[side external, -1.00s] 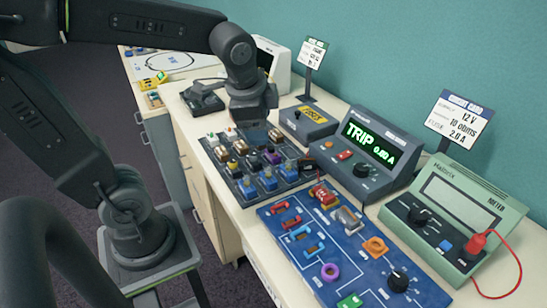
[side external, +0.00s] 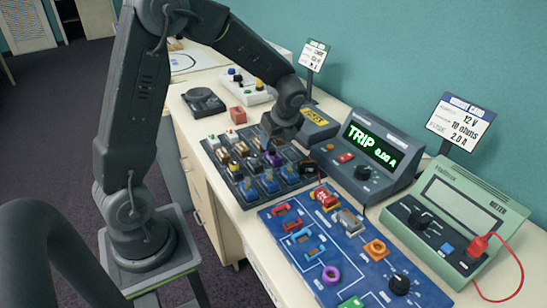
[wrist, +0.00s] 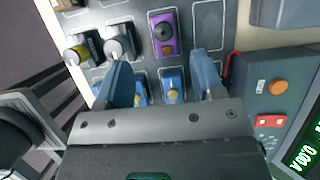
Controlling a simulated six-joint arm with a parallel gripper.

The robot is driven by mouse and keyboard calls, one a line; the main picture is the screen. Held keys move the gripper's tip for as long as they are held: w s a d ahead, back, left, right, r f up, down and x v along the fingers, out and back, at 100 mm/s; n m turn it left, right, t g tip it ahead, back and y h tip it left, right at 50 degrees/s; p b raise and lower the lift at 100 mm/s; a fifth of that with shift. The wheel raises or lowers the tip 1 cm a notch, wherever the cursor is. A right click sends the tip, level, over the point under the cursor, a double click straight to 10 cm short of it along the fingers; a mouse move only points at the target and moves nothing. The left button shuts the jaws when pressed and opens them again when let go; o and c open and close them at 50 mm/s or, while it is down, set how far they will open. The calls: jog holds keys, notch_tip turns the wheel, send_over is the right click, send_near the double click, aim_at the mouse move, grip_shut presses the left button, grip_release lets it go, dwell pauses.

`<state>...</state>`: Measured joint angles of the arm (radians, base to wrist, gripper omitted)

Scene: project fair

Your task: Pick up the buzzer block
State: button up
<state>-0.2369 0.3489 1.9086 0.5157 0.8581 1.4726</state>
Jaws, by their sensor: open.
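A purple block (wrist: 164,34) with a dark round top sits in a slot of the dark parts tray (wrist: 208,22); it looks like the buzzer block, but I cannot read a label. It shows small in the side view (side external: 273,158), among other blocks in the tray (side external: 247,198). My gripper (wrist: 163,72) is open and empty, its two blue-grey fingers apart. In the wrist view the purple block lies beyond the fingertips, roughly in line with the gap. In the side view my gripper hangs over the tray's back right part; its fingertips are hard to make out.
Blue blocks (wrist: 172,84) and knobbed blocks (wrist: 120,42) stand close by in the tray. A grey power supply (side external: 373,150) reading TRIP is to the right. A blue circuit board (side external: 285,258) lies in front, with a green meter (side external: 450,215) beside it.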

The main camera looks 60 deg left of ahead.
aim_at(274, 152)
jog(key=shift+w+d+x, duration=0.1)
jog(key=shift+x, duration=1.7)
jog(key=shift+w+d+x, duration=0.15)
jog(key=shift+x, duration=1.65)
jog(key=shift+c, duration=0.2)
jog(key=c, duration=1)
jog(key=shift+o, duration=0.2)
